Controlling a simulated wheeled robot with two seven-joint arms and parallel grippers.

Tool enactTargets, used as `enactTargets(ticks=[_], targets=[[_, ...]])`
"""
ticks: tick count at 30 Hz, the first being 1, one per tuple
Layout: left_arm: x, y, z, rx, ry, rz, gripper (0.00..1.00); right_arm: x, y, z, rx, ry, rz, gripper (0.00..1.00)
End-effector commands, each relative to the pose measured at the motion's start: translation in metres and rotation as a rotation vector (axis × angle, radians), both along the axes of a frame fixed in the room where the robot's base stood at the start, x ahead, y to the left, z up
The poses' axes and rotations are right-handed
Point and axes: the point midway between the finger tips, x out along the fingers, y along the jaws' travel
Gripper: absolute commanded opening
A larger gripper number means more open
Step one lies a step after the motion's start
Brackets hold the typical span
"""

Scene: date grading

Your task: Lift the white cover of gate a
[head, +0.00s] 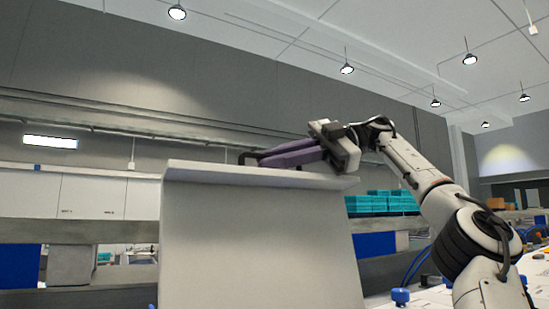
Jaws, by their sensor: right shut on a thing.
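The white cover (260,245) stands upright in the middle of the head view, a tall pale panel with a lip along its top edge. My right gripper (250,158) reaches in from the right, with its purple fingers lying along the top lip. It is shut on the white cover at that lip; the exact grip points are partly hidden behind the edge. The panel's lower end is cut off by the bottom of the picture, and it hides what is behind it. My left gripper is not in view.
Teal crates (380,203) are stacked behind the cover on the right. White cabinets (75,195) line the left back. A bench with blue knobs (401,297) lies at the lower right. The space above the cover is open up to the ceiling lamps.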

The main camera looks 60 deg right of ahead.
Motion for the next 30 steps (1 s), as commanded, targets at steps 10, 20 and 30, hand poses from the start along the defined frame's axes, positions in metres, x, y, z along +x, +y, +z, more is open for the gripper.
enactTargets(ticks=[10, 20, 30], targets=[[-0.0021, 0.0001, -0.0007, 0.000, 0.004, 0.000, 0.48, -0.0015, 0.0009, 0.0019, -0.001, -0.005, 0.005, 0.00], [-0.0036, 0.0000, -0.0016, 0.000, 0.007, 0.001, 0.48, -0.0008, 0.0003, 0.0005, 0.001, -0.001, 0.003, 0.17], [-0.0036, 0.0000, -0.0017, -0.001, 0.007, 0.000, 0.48, -0.0051, 0.0078, 0.0004, -0.021, -0.034, 0.009, 0.17]])
